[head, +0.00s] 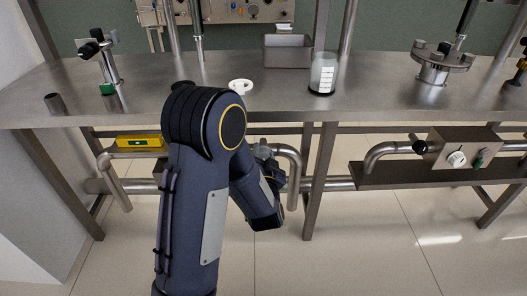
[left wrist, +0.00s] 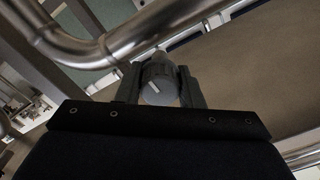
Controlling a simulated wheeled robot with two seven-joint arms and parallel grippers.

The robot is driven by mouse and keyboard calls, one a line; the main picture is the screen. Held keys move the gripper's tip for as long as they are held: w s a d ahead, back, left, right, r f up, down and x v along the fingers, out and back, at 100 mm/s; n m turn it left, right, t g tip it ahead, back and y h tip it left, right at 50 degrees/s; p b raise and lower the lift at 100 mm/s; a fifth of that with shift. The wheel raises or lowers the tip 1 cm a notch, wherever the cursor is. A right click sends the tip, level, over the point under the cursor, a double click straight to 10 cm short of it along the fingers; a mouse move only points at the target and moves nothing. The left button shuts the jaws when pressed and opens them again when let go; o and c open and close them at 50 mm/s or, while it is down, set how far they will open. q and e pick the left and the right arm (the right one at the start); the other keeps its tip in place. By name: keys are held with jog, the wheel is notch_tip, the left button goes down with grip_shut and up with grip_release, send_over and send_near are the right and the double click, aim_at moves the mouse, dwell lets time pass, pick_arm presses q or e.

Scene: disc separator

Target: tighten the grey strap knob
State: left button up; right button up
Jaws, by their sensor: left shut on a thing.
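The grey strap knob (left wrist: 160,82), round with a pale pointer line on its face, sits between the two fingers of my left gripper (left wrist: 160,88) in the left wrist view. The fingers are closed on its sides. In the head view my left gripper (head: 272,172) reaches below the bench beside a bent steel pipe, and a bit of a grey fitting (head: 262,150) shows there. My own arm hides most of this spot. My right gripper is in neither view.
A bent steel pipe (head: 295,165) stands just right of the gripper; a pipe (left wrist: 130,38) crosses above the knob in the left wrist view. The steel bench (head: 190,88) lies above. A yellow box (head: 139,141) sits at left, and a white knob (head: 457,158) at right.

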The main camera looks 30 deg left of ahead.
pick_arm(q)
jog(key=shift+f+m, duration=0.1)
jog(key=shift+m, duration=0.4)
jog(key=o, duration=1)
jog(key=shift+c, duration=0.2)
jog(key=p+v, duration=0.1)
jog(key=v, duration=0.7)
jog(key=shift+w, duration=0.1)
